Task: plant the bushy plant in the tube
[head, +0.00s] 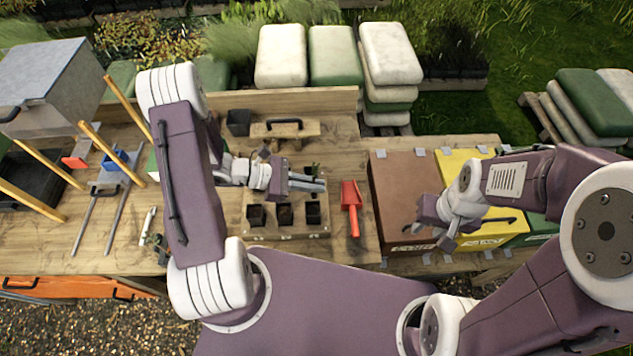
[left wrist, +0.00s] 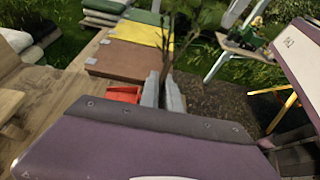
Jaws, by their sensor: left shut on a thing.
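My left gripper (head: 312,183) is above the wooden tube tray (head: 290,232). It is shut on a plant with thin dark stems (left wrist: 166,50), which rises from between the fingertips (left wrist: 163,95) in the left wrist view. In the head view only a small green bit of the plant (head: 316,169) shows beside the fingers; its lower end is hidden. Dark square tubes stand in the tray's front row: left (head: 256,215), middle (head: 285,214) and right (head: 313,213).
Brown (head: 400,190) and yellow (head: 465,175) lidded bins stand further right. A dark pot (head: 238,122) and a wooden block with a handle (head: 284,130) are behind. Small plants (head: 159,241) lie at the left front.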

